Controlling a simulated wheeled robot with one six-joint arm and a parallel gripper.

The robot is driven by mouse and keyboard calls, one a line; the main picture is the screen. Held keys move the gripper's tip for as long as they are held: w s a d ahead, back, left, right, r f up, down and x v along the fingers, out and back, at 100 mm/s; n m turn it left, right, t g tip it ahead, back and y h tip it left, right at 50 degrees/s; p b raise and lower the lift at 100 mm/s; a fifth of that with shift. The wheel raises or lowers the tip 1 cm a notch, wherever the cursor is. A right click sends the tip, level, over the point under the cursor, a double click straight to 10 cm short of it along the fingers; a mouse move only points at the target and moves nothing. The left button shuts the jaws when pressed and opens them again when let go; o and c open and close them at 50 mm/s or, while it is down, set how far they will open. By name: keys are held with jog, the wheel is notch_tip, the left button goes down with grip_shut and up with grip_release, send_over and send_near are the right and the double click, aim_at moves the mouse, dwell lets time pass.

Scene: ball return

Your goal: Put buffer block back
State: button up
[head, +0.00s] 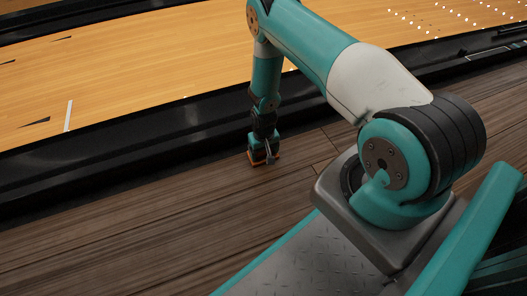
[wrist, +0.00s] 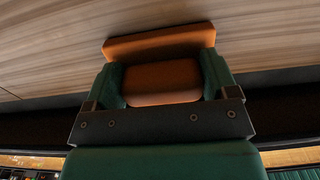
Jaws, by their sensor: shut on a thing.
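The buffer block is orange, and in the wrist view the block (wrist: 160,75) sits between the two green fingers of my gripper (wrist: 163,84). The fingers are shut on its sides. In the head view my gripper (head: 264,152) points down at the dark wooden floor, beside the black lane edging. Only a thin orange part of the block (head: 257,162) shows there, low between the fingers and close to the floor. I cannot tell whether the block touches the floor.
The dark plank floor (head: 140,215) is clear to the left of my gripper. A raised black gutter edge (head: 110,150) runs behind the gripper, and the pale bowling lane (head: 130,75) lies beyond it. My own base and arm fill the right side of the head view.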

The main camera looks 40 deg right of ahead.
jog(key=o, duration=0.7)
jog(key=shift+o, duration=0.2)
jog(key=a+r+n+y+p, duration=0.15)
jog(key=a+r, duration=0.25)
jog(key=r, duration=0.9)
jog(key=a+r+n+p, duration=0.1)
jog(key=a+r+p, duration=0.3)
jog(key=r, duration=0.8)
jog(key=a+r+n+y+p, duration=0.15)
jog(key=a+r, duration=0.35)
jog(key=r, duration=0.8)
jog(key=s+a+r+n, duration=0.3)
jog(key=s+a+r, duration=0.1)
jog(key=s+r, duration=0.5)
jog(key=s+a+r+n+y, duration=0.1)
jog(key=s+a+r+n, duration=0.2)
jog(key=s+r, duration=0.6)
jog(key=s+a, duration=0.2)
jog(key=s, duration=0.1)
jog(key=shift+s+a, duration=0.2)
jog(key=shift+s, duration=0.15)
